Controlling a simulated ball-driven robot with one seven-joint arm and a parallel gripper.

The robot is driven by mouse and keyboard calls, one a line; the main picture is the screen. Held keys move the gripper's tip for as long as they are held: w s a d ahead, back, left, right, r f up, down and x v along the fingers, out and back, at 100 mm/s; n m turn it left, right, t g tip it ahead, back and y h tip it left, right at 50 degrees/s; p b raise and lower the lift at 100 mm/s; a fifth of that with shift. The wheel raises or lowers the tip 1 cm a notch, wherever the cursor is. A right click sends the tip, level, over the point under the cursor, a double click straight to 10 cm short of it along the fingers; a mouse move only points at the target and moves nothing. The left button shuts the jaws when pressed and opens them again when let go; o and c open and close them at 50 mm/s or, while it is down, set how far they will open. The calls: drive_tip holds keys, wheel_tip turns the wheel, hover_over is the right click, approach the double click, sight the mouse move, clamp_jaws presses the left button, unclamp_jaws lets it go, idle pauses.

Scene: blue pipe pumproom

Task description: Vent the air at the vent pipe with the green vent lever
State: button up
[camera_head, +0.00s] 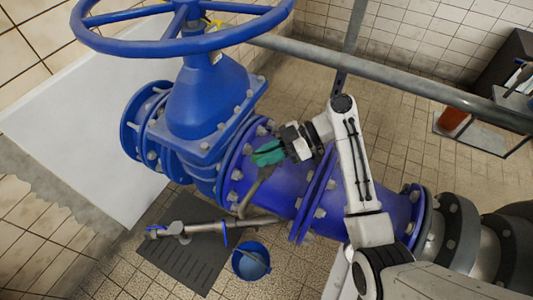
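The green vent lever (269,153) shows at the middle, in front of the big blue pipe. My gripper (285,149) is right at the lever, coming from the right; its fingers are too small and too hidden to tell whether they are open or shut on it. A thin grey vent pipe (252,193) runs down from beside the lever. Its lower end is close to a horizontal grey pipe (205,228) with blue handles. A blue bucket (251,263) stands on the floor below.
The blue pipe (335,213) with bolted flanges fills the middle. A large blue handwheel (180,45) tops the valve at upper left. A grey rail (400,82) crosses above my arm. A dark mat (185,260) lies on the tiled floor. A dark shelf (500,75) stands at right.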

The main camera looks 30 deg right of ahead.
clamp_jaws()
drive_tip(key=shift+m+t+p, duration=0.3)
drive_tip(key=shift+r+m+t+h+p, duration=0.15)
drive_tip(key=shift+m+t+h+p, duration=0.35)
drive_tip(key=shift+m+t+p, duration=0.4)
drive_tip(key=m+t+h+p, duration=0.2)
drive_tip(key=m+t, duration=0.1)
drive_tip(key=m, duration=0.1)
drive_tip(key=shift+t+h, duration=0.3)
drive_tip(key=shift+d+m+t+h+p, duration=0.1)
drive_tip(key=shift+m+t+h+p, duration=0.65)
drive_tip(key=shift+m+h, duration=0.25)
drive_tip(key=shift+w, duration=0.1)
drive_tip(key=o, duration=0.5)
unclamp_jaws()
